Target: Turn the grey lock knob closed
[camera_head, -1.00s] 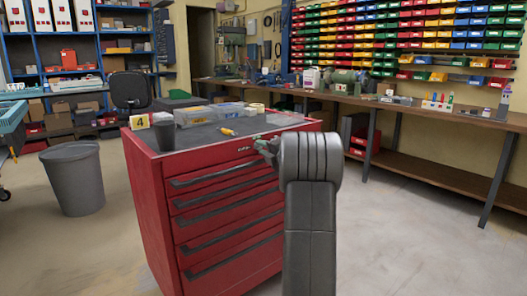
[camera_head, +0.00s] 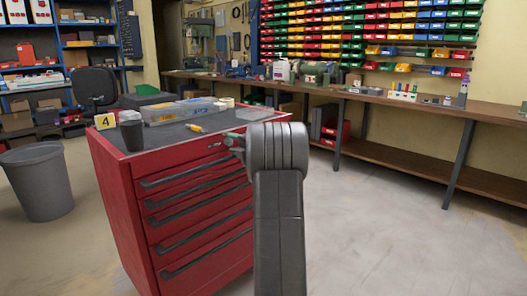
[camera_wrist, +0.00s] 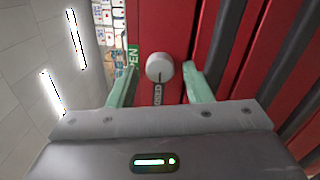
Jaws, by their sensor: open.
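The grey lock knob (camera_wrist: 159,67) is a round, pale grey knob on the red front of the tool cabinet (camera_head: 118,215). In the wrist view, a green label (camera_wrist: 132,57) ending in "EN" is to its left, and a grey label with partly hidden text is below it. My gripper (camera_wrist: 160,84) is open, with one pale green finger on each side of the knob and gaps between. I cannot tell how deep the fingers reach. In the head view, my gripper (camera_head: 232,141) is at the cabinet's upper front edge, partly behind my arm, and the knob is hidden.
The cabinet top holds a yellow "4" marker (camera_head: 104,121), a dark cup (camera_head: 131,132), a clear organizer box (camera_head: 180,111) and a yellow-handled tool (camera_head: 196,128). A grey bin (camera_head: 38,183) stands at left. A long workbench (camera_head: 400,151) runs behind. The floor at right is clear.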

